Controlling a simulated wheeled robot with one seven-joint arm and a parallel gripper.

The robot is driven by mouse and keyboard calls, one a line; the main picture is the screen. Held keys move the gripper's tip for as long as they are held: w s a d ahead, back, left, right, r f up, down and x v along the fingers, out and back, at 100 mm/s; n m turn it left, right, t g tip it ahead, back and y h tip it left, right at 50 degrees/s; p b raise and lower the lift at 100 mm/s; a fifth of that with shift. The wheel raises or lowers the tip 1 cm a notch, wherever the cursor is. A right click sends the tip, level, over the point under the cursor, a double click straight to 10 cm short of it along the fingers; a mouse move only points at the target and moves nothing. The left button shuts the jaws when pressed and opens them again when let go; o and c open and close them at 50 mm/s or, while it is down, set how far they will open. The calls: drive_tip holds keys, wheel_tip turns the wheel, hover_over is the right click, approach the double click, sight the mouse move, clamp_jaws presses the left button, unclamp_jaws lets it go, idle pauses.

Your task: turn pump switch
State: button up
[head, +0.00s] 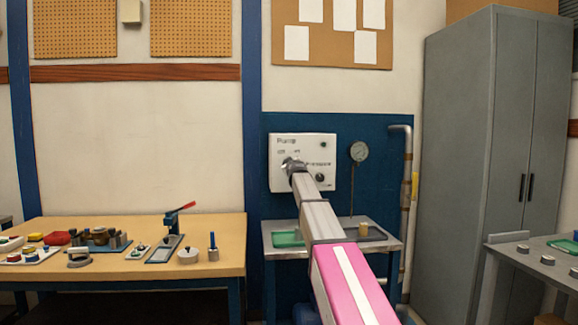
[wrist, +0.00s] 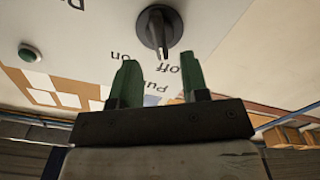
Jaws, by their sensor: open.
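The white pump panel (head: 308,141) hangs on the blue board and has a "Pump" label with off and on marks. In the wrist view, which looks upside down, the dark round pump switch (wrist: 160,28) shows at the top centre. Its handle points down, nearer the "off" mark than "on". My gripper (wrist: 160,72) has green fingers spread apart with nothing between them; the switch lies beyond their tips, and they look apart from it.
A pressure knob (head: 320,178) and a green button (head: 323,145) are on the panel's right side. A gauge (head: 359,151) stands to the right. A metal table (head: 277,254) with a green tray (head: 287,239) is below. A wooden workbench (head: 130,262) is at left, a grey cabinet (head: 484,160) at right.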

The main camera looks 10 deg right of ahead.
drive_tip(key=w, duration=0.5)
clamp_jaws()
drive_tip(key=shift+m, duration=0.3)
drive_tip(key=m, duration=1.1)
drive_tip(key=shift+d, duration=0.15)
drive_tip(key=shift+m, duration=0.3)
idle(0.3)
